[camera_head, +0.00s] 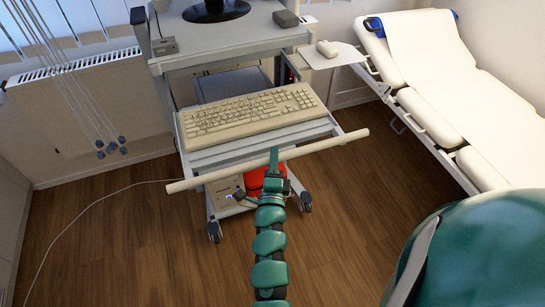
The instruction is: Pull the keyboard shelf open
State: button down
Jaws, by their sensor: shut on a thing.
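The keyboard shelf (205,157) sticks out from the front of a grey wheeled cart (166,66), with a beige keyboard (250,112) on it. A long pale bar handle (225,173) runs along the shelf's front, reaching past both sides. My gripper (274,160) reaches up from below and is shut on the bar near its middle. Part of the bar is hidden behind the gripper.
A side plate with a mouse (327,48) juts out right of the cart. A white padded couch (445,75) stands on the right. A radiator (85,75) and hanging cords are on the left. A thin cable crosses the wooden floor (130,235), which is otherwise clear at front left.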

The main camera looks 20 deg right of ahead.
jog(key=shift+s, duration=0.15)
jog(key=c, duration=1.2)
grip_release()
jog(key=shift+c, duration=0.2)
jog(key=shift+f, duration=0.1)
